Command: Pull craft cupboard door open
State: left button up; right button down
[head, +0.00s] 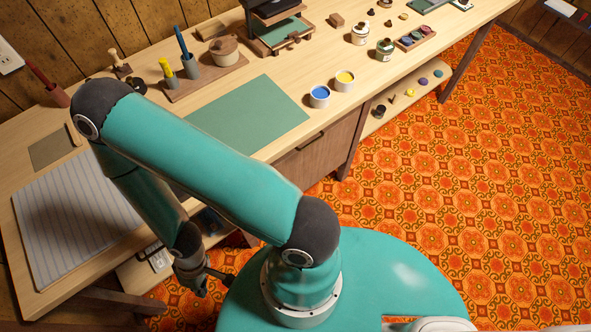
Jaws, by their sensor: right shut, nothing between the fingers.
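A brown wooden front (325,158) with a dark bar handle (312,141) sits under the table top. It looks closed, and I cannot tell whether it is the craft cupboard door or a drawer. My right arm covers its left part. My right gripper (217,277) is low at the table's front edge, left of the wooden front and apart from it. It is shut and empty. My left gripper is not in view.
The long table (25,145) holds a green mat (262,112), a striped pad (65,225), a blue paint pot (320,96), a yellow paint pot (344,81) and tools. A low shelf (375,122) holds small items. The orange carpet (460,190) at right is clear.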

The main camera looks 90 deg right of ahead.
aim_at(305, 169)
jog(key=z, duration=0.25)
jog(key=i, duration=0.25)
jog(key=z, duration=2.65)
